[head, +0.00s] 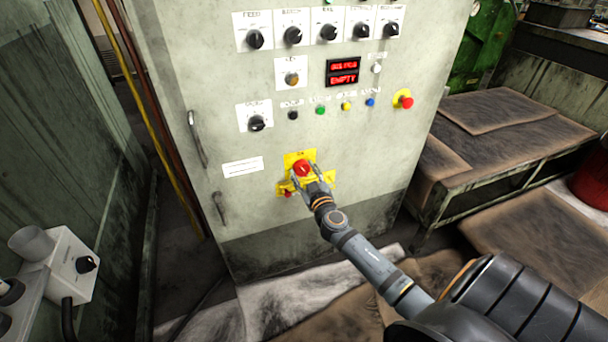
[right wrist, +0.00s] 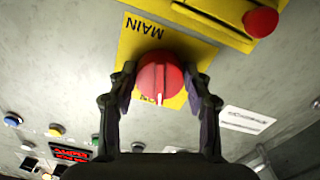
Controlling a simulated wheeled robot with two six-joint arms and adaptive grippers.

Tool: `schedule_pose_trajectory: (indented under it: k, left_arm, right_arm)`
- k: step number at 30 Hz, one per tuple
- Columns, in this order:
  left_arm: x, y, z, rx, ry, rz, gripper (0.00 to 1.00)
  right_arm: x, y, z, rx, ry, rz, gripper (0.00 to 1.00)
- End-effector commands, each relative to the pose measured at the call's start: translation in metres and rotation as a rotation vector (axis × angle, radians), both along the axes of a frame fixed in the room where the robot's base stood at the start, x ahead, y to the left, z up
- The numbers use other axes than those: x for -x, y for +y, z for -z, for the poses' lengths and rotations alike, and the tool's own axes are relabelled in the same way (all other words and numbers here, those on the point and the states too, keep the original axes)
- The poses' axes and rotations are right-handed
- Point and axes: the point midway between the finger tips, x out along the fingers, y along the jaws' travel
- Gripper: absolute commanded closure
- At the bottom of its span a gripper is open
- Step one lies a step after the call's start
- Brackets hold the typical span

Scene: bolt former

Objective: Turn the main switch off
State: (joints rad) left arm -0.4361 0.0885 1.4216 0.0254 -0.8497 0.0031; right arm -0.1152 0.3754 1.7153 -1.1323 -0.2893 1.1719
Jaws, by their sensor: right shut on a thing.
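The main switch is a round red knob (head: 302,167) on a yellow plate (head: 292,158) low on the grey cabinet's front. In the right wrist view the red knob (right wrist: 158,72) sits between the fingers, and the plate reads MAIN upside down. The knob's white mark points down in that view, towards a partly hidden label that looks like ON. My right gripper (head: 307,176) is shut on the knob, one finger on each side; it also shows in the right wrist view (right wrist: 160,88). My left gripper is not in view.
The cabinet (head: 230,215) carries several black knobs, coloured buttons and a red display (head: 343,72) above the switch. A red emergency button (head: 406,102) is at the right. Another yellow fitting with a red part (right wrist: 261,22) is close to the switch. A workbench (head: 500,130) stands at right.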

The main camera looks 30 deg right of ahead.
Motion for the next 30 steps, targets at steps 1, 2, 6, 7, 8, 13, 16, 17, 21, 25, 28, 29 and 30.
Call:
schedule_pose_trajectory:
  k: [1, 2, 6, 7, 8, 13, 16, 17, 21, 25, 28, 29, 30]
  left_arm:
    - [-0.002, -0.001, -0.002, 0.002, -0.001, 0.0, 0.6]
    - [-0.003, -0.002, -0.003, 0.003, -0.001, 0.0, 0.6]
    - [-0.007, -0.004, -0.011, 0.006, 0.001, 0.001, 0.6]
    - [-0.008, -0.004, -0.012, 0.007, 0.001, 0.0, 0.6]
    - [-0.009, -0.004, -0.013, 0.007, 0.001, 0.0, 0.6]
    - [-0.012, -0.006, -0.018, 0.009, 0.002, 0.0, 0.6]
    - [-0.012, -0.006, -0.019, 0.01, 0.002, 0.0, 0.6]
    - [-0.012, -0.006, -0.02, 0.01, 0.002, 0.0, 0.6]
    - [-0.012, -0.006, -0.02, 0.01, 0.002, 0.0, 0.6]
    - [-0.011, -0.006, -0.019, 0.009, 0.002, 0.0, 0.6]
    - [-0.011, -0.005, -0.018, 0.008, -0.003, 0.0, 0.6]
    - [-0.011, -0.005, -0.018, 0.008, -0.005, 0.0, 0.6]
    - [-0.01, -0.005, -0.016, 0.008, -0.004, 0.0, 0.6]
  right_arm:
    - [0.0, 0.0, 0.001, 0.042, 0.009, 0.0, 0.82]
    - [0.0, 0.0, 0.001, 0.069, 0.016, 0.0, 0.82]
    - [0.0, 0.0, 0.001, 0.198, 0.047, -0.001, 0.82]
    - [0.0, 0.0, 0.001, 0.226, 0.054, -0.001, 0.82]
    - [0.0, 0.0, 0.001, 0.254, 0.06, -0.001, 0.82]
    - [0.0, -0.001, 0.0, 0.41, 0.098, -0.001, 0.82]
    - [0.0, -0.001, -0.001, 0.503, 0.12, -0.001, 0.82]
    - [0.0, -0.001, -0.001, 0.53, 0.127, -0.001, 0.82]
    - [0.0, -0.001, -0.001, 0.66, 0.158, -0.001, 0.82]
    - [0.0, -0.001, -0.002, 0.779, 0.187, -0.002, 0.82]
    - [0.0, -0.001, -0.002, 0.867, 0.208, -0.002, 0.82]
    - [0.0, -0.001, -0.002, 0.892, 0.214, -0.002, 0.82]
    - [0.0, -0.001, -0.002, 0.925, 0.222, -0.001, 0.82]
